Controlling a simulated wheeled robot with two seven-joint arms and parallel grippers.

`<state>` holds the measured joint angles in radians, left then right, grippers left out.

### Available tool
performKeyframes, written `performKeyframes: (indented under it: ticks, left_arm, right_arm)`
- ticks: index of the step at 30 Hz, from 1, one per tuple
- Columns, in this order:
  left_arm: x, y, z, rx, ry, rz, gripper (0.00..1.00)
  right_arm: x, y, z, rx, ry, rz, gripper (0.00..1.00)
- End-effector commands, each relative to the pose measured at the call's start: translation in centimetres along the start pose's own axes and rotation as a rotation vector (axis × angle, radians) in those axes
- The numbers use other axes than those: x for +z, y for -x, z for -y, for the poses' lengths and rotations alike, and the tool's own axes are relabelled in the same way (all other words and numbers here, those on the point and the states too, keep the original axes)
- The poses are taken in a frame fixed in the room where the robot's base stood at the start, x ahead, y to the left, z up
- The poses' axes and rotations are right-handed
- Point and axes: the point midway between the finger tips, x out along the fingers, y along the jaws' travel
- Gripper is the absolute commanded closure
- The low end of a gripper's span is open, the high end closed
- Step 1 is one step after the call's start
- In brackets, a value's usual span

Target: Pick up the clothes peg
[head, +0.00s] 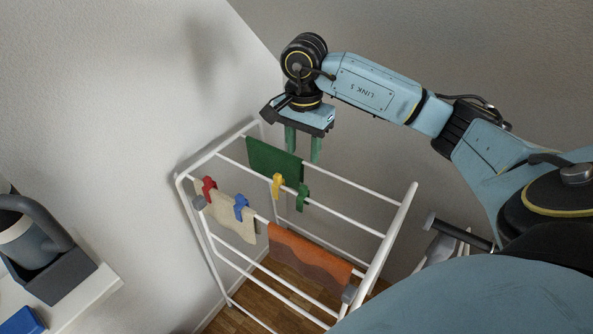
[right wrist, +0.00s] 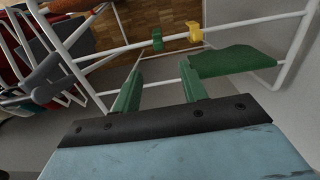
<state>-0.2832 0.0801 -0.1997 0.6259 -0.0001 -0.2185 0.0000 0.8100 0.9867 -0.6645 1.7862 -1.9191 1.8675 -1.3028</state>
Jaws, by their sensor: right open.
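Several clothes pegs sit on the bars of a white drying rack (head: 395,222). A yellow peg (head: 277,186) and a green peg (head: 302,197) are on one bar. A red peg (head: 208,188) and a blue peg (head: 241,206) are at a beige cloth (head: 232,217). My right gripper (head: 303,150) is open and empty above the rack's far part, near a green cloth (head: 273,160). In the right wrist view, the green peg (right wrist: 157,38) and yellow peg (right wrist: 194,32) show beyond the open fingers (right wrist: 162,72), apart from them. My left gripper is not in view.
An orange-brown cloth (head: 308,262) hangs on the near bar, with grey pieces at the bar's ends. Walls stand left of and behind the rack. A white shelf (head: 88,296) at the left holds a dark grey object (head: 62,265).

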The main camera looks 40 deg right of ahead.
Motion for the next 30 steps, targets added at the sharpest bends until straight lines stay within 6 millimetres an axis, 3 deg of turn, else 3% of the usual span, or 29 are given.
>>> performKeyframes:
  ticks: [3,7,12,18,30]
  left_arm:
    - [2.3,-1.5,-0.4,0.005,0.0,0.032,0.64]
    - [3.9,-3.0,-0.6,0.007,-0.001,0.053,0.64]
    - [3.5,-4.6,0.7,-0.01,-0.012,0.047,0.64]
    - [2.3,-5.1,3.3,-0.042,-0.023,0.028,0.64]
    - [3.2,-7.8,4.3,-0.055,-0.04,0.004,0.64]
  right_arm:
    - [0.1,-2.3,0.0,0.002,0.0,0.002,0.57]
    - [0.1,-4.6,0.0,0.002,0.0,0.002,0.57]
    - [0.1,-6.8,0.0,0.0,0.0,0.003,0.57]
    - [0.1,-7.5,0.0,-0.001,0.001,0.002,0.57]
    - [0.0,-12.4,0.0,0.0,-0.001,0.001,0.57]
